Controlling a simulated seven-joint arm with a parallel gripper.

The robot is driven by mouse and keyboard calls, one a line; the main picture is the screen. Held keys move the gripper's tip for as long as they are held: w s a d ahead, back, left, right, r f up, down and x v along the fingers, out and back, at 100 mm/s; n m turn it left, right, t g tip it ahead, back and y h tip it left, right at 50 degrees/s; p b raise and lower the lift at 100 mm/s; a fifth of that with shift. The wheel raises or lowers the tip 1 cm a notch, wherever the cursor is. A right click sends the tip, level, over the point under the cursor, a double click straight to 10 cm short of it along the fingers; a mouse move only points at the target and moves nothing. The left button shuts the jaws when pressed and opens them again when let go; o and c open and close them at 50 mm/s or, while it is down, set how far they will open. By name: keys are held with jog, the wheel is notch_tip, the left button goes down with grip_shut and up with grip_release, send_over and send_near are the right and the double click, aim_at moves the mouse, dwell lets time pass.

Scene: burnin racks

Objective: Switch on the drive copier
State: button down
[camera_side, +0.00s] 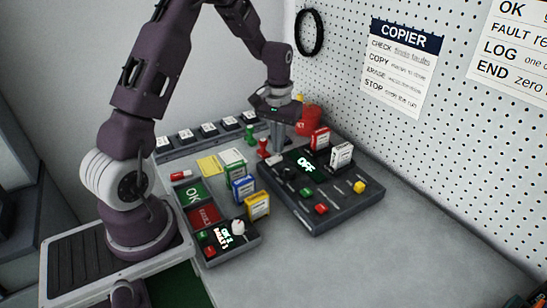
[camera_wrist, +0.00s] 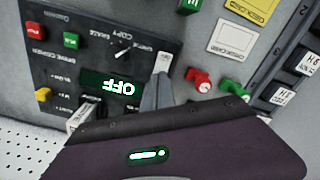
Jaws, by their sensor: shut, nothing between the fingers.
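The drive copier (camera_side: 345,207) is a dark box on the bench with a lit green "OFF" display (camera_side: 306,165). The display also shows upside down in the wrist view (camera_wrist: 113,88). A white switch-like piece (camera_wrist: 163,62) sits at the panel's edge near the display. My gripper (camera_side: 275,150) is shut and empty, pointing down at that end of the copier. Its fingertips (camera_wrist: 158,85) appear close to the white piece; I cannot tell whether they touch.
A red drive (camera_side: 320,138) and a white drive (camera_side: 341,155) stand upright at the copier's back. Green, blue and yellow cases (camera_side: 257,206) stand to its left. A small panel (camera_side: 230,250) is in front. The bench right of the copier is clear, beside a pegboard wall.

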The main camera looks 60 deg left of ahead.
aim_at(278, 156)
jog(key=shift+f, duration=0.95)
dwell(0.7)
jog(key=shift+r, duration=3.55)
jog(key=s+d+r+m+t, duration=0.2)
jog(key=s+d+r, duration=0.2)
jog(key=d+r, duration=0.35)
jog(key=s+d+r+m+t, duration=0.1)
jog(key=s+d+r, duration=0.1)
jog(key=s, duration=0.4)
jog(key=s+d+r+m+t, duration=0.1)
jog(key=s+d+r, duration=0.1)
jog(key=s+d, duration=0.3)
jog(key=s+d+r+m+t, duration=0.1)
jog(key=s+d+r+m, duration=0.1)
jog(key=s, duration=0.6)
jog(key=shift+d+r+t, duration=0.3)
jog(key=shift+d+r, duration=0.15)
jog(key=shift+d, duration=0.4)
